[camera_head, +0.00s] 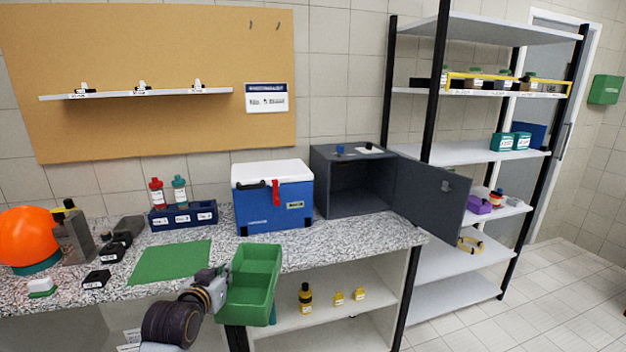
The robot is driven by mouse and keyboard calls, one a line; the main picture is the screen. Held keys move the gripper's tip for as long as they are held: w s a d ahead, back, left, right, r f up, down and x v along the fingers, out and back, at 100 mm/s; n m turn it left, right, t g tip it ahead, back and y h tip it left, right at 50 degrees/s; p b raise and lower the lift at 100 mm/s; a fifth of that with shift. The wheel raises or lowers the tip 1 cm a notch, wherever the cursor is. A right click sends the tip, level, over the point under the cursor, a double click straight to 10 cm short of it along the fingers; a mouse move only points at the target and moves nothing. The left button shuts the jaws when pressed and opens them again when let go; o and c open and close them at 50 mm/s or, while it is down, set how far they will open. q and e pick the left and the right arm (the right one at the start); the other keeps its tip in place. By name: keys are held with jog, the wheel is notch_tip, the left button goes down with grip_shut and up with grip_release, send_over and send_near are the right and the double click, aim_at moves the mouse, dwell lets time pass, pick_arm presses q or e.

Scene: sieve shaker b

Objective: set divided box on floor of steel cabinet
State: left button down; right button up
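A green open-topped box (262,256), which I take to be the divided box, is at the front edge of the counter and appears raised in front of it. My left gripper (221,284) is at the box's left side and appears shut on its wall; the fingertips are partly hidden. The dark grey steel cabinet (345,206) stands on the counter at the right back. Its door (431,197) is swung open to the right, and its inside looks empty. My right gripper is not in view.
A blue cooler (262,206) with a white lid stands just left of the cabinet. A green mat (170,262), a blue bottle rack (168,222) and an orange dome (27,238) are further left. A shelf rack (473,146) stands behind the open door.

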aim_at(226, 319)
pick_arm(q)
jog(key=s+f, duration=0.5)
jog(key=f, duration=0.4)
jog(key=s+d+f, duration=0.1)
jog(key=s+f, duration=0.5)
jog(key=f, duration=0.4)
jog(key=shift+d+n+y, duration=0.15)
jog(key=shift+n+y, duration=0.15)
jog(key=shift+y, duration=0.1)
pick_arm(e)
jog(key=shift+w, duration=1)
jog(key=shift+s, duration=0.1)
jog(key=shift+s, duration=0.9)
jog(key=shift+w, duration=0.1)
